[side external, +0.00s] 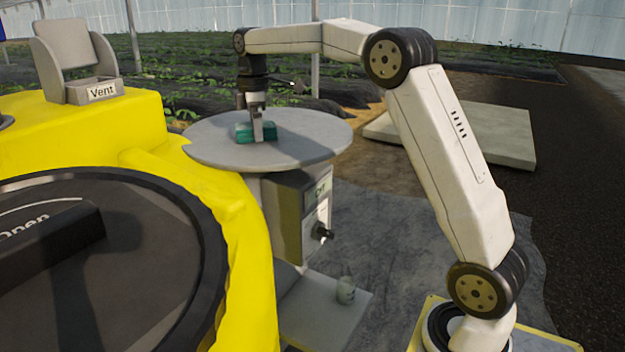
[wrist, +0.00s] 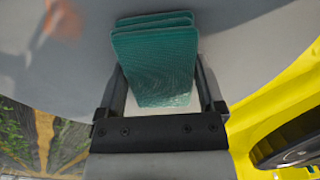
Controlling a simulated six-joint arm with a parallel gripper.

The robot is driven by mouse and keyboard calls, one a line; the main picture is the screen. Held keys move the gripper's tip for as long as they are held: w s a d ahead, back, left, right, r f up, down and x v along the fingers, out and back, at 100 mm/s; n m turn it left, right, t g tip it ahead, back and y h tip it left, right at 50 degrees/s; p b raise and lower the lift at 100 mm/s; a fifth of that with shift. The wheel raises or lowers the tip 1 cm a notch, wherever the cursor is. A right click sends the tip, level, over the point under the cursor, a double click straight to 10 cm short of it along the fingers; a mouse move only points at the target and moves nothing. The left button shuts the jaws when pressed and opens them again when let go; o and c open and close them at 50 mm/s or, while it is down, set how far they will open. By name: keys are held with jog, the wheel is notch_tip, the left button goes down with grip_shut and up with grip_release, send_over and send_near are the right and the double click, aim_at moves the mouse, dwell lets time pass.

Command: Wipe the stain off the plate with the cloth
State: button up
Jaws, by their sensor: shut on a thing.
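The teal folded cloth (wrist: 158,68) is between the two fingers of my gripper (wrist: 165,95) in the wrist view. In the side external view the cloth (side external: 243,132) is at the top of the round grey plate (side external: 315,145), under my gripper (side external: 262,132). My gripper is shut on the cloth, which is low at the plate surface; I cannot tell how firmly it touches. In the wrist view a blurred reddish-brown stain (wrist: 66,18) shows on the plate (wrist: 240,40) at the upper left, apart from the cloth. The stain cannot be made out in the side external view.
A yellow tank (side external: 240,250) with a dark round lid (side external: 130,290) stands close left of the plate. A box marked "Vent" (side external: 103,91) sits on it. A grey control box (side external: 300,215) with a black knob is below the plate. A small bottle (side external: 345,290) stands on a lower ledge.

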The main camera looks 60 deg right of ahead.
aim_at(288, 123)
jog(key=shift+s+d, duration=0.1)
jog(key=shift+d, duration=5.85)
jog(key=shift+a, duration=6.05)
jog(key=shift+r, duration=4.05)
jog(key=shift+a, duration=0.1)
